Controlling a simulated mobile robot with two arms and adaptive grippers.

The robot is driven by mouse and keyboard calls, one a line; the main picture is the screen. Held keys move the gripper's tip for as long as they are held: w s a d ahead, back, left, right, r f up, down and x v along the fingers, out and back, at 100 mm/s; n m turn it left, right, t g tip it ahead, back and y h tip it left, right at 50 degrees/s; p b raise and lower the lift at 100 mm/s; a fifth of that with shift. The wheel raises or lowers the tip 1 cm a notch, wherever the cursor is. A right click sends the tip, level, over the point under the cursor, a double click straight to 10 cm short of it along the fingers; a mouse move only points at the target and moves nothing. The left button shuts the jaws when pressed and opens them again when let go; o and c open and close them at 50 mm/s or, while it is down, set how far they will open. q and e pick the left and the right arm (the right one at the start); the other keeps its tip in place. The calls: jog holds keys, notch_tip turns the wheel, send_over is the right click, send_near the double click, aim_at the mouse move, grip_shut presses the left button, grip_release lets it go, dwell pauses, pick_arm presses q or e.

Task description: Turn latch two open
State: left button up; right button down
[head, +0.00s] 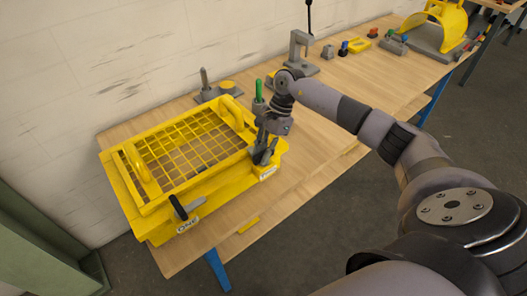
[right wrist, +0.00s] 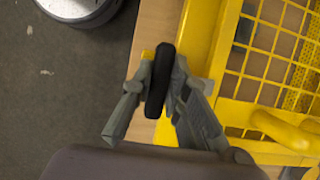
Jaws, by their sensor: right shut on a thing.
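The yellow box (head: 150,226) with a mesh lid (head: 190,150) stands at the left end of the wooden table. My right gripper (head: 262,155) is at the box's right end, above a small white label (head: 267,173). In the right wrist view, the black latch handle (right wrist: 160,62) lies between the fingers of my right gripper (right wrist: 158,92), which is shut on it. This is latch two by its place; its label is too small to read surely. In the head view my gripper hides that handle. Latch one (head: 180,208), a black handle, is on the front. My left gripper is not in view.
A green-handled tool (head: 259,91) stands behind my right gripper. A grey stand (head: 300,48) and small parts are farther back on the table (head: 325,145). A yellow arched guard (head: 440,22) is at the far end. Bare table lies right of the box.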

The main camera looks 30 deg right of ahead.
jog(key=m+t+b, duration=0.1)
jog(key=m+b, duration=0.1)
jog(key=m, duration=0.1)
jog(key=shift+f+b, duration=0.2)
jog(key=shift+b, duration=0.15)
jog(key=m+t+b, duration=0.1)
jog(key=m, duration=0.1)
jog(key=m+t+h+b, duration=0.1)
jog(key=m+b, duration=0.1)
jog(key=m, duration=0.1)
jog(key=shift+m, duration=0.3)
jog(key=m+b, duration=0.2)
jog(key=m+t+h+b, duration=0.1)
jog(key=m+b, duration=0.1)
jog(key=m, duration=0.1)
jog(key=shift+t+h, duration=0.3)
jog(key=shift+r+m+h+b, duration=0.15)
jog(key=shift+m+h+b, duration=0.55)
jog(key=shift+m+b, duration=1.05)
jog(key=shift+m, duration=0.45)
jog(key=c, duration=1.6)
grip_release()
jog(key=shift+o, duration=0.2)
